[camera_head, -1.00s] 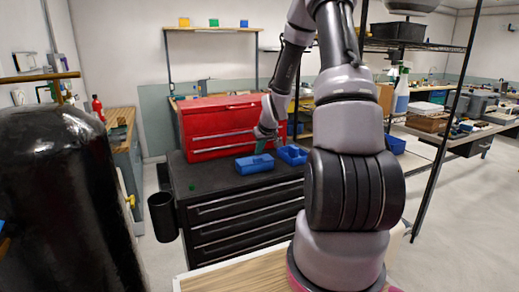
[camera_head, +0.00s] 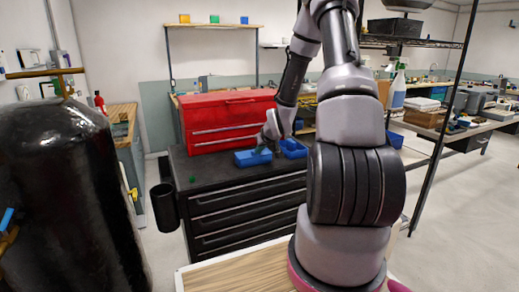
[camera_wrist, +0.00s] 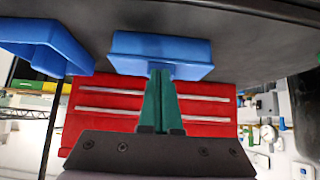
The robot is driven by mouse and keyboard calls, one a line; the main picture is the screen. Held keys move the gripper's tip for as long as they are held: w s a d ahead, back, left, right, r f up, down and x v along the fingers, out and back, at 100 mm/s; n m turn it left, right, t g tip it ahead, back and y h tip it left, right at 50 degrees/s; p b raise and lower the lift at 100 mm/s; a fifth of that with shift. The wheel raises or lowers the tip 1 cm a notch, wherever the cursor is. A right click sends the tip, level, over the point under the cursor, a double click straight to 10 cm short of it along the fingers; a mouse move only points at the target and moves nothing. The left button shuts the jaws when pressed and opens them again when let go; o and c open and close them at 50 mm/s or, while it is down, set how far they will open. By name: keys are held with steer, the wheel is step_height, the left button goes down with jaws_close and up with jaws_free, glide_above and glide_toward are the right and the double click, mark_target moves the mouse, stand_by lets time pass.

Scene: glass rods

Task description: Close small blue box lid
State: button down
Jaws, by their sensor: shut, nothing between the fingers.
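Two small blue box parts rest on the black cabinet top. One (camera_head: 253,158) is on the left in the head view, the other (camera_head: 295,151) just right of it. The wrist view is upside down and shows a blue box part (camera_wrist: 160,48) at centre and the other (camera_wrist: 45,42), tray-like, at left. I cannot tell which part is the lid. My gripper (camera_head: 263,149) has green fingers, shut and empty. Their tips (camera_wrist: 161,72) meet at the near edge of the central blue part in the wrist view; whether they touch it is unclear.
A red toolbox (camera_head: 230,122) stands right behind the blue parts. The black drawer cabinet (camera_head: 250,203) has free top at the left, with a small green item (camera_head: 192,179). A large black tank (camera_head: 70,190) stands at left.

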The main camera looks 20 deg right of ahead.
steer(key=shift+s+f, duration=0.55)
steer(key=shift+f, duration=0.2)
steer(key=shift+w+f+g, duration=0.2)
steer(key=shift+w+g, duration=0.05)
steer(key=shift+g, duration=0.05)
steer(key=shift+w, duration=0.15)
steer(key=shift+w+r, duration=0.1)
steer(key=shift+r, duration=1)
steer(key=s+a+r+m+g+h, duration=0.1)
steer(key=s+a+r, duration=0.1)
steer(key=s+r, duration=0.75)
steer(key=s+a+r+m+h, duration=0.15)
steer(key=s+r, duration=0.45)
steer(key=r, duration=0.7)
steer(key=s+a+r+m+y, duration=0.1)
steer(key=s+a+r, duration=0.3)
steer(key=s, duration=0.4)
steer(key=s+a+r+m+y, duration=0.1)
steer(key=s+a+r+y, duration=0.2)
steer(key=s, duration=0.4)
step_height(320, 180, up, 2)
steer(key=shift+s+a+r, duration=0.2)
steer(key=shift+s+a, duration=0.15)
steer(key=shift+a, duration=0.4)
